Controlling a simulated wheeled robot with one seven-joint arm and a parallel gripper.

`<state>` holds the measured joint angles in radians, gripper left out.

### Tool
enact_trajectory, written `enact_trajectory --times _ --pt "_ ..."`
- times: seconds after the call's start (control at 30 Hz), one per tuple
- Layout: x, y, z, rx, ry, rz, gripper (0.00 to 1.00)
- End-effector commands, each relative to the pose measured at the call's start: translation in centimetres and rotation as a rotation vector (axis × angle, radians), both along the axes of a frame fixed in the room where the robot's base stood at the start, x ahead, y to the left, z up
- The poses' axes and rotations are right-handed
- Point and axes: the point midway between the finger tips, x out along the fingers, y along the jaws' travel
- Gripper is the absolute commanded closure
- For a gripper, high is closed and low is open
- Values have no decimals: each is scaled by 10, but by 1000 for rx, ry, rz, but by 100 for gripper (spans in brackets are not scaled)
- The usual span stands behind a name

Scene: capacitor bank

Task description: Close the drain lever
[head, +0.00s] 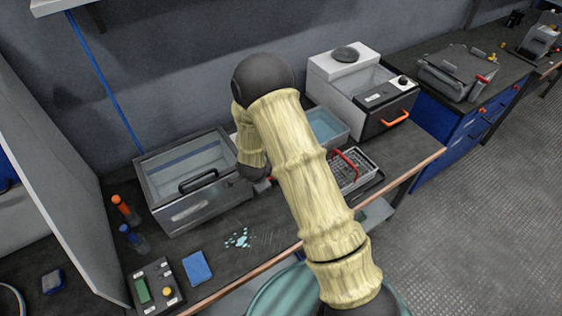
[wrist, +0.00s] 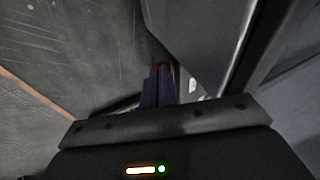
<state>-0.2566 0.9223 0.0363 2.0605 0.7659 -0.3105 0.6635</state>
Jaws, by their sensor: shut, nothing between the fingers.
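In the wrist view my gripper (wrist: 156,82) has its dark purple fingers together, with nothing held between them. A small red spot (wrist: 161,64) shows right at the fingertips. I cannot tell whether it is part of the drain lever or whether the fingers touch it. A grey metal tank wall slants down close on the right of the fingers. In the head view the end of my arm reaches down beside the right end of the grey tank (head: 188,212) with a clear top and black handle. My arm hides much of that spot, and no drain lever shows clearly.
A blue-lined basin (head: 327,127) and a tray with a red handle (head: 347,165) stand right of my arm. A white unit with an orange handle (head: 394,118) is behind.

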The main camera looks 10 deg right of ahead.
Motion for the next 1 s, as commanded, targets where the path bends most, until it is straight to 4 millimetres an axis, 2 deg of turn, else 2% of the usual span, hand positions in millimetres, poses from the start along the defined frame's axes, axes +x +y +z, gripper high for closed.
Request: enact_trajectory --times 0.6,1.0 --pt "6 -15 -4 -1 -1 -2 100" --pt "5 -14 -1 0 0 1 100"
